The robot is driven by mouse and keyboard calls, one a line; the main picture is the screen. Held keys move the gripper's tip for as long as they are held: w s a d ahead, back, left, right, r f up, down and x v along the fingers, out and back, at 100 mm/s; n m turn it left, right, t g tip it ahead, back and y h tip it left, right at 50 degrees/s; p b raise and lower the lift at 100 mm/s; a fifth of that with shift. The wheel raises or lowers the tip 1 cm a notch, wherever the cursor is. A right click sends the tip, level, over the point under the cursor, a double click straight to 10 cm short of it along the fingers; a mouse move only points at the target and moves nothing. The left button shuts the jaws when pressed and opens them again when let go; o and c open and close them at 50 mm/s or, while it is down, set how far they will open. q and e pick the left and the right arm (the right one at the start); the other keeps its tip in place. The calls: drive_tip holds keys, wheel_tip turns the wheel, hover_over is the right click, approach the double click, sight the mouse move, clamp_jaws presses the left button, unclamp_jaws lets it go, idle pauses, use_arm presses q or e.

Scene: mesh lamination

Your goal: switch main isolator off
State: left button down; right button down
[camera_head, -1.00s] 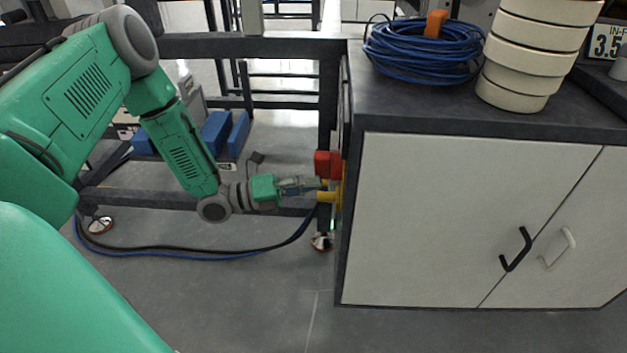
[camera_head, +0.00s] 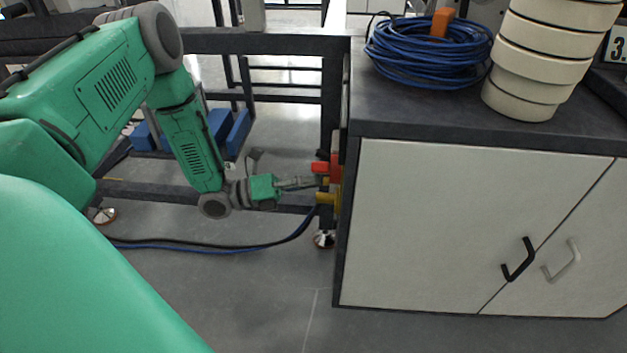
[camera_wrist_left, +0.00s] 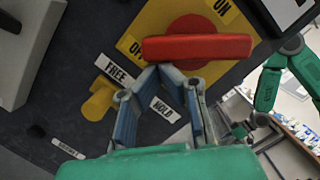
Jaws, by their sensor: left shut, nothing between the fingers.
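The main isolator has a red bar handle (camera_wrist_left: 197,47) on a yellow plate (camera_wrist_left: 165,22) with ON and OFF labels. In the wrist view the bar lies level, its left end partly over the OFF label and the ON label above right. The red handle (camera_head: 322,167) is small in the head view, at the cabinet's left side. My left gripper (camera_wrist_left: 172,70) is shut and empty. Its fingertips are just below the bar, at or very near its lower edge; contact is unclear. The same gripper (camera_head: 318,182) shows in the head view.
A yellow knob (camera_wrist_left: 98,102) sits below the isolator, near FREE and HOLD labels. The white cabinet (camera_head: 440,230) carries a blue cable coil (camera_head: 425,55) and stacked cream rings (camera_head: 545,60). A green arm (camera_wrist_left: 268,90), likely my right one, shows at right; its gripper is unclear.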

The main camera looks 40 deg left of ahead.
use_arm(q)
drive_tip(key=shift+w+a+r+m+p, duration=0.15)
drive_tip(key=shift+w+a+r+p, duration=0.15)
drive_tip(key=shift+w+p, duration=0.15)
drive_tip(key=shift+w+a+r+m+p, duration=0.15)
drive_tip(key=shift+w+a+r+p, duration=0.05)
drive_tip(key=shift+w+a+p, duration=0.2)
drive_tip(key=shift+w+r, duration=0.15)
drive_tip(key=shift+w, duration=0.1)
idle(0.4)
drive_tip(key=v, duration=1.2)
drive_tip(key=shift+f, duration=0.25)
drive_tip(key=shift+a, duration=0.1)
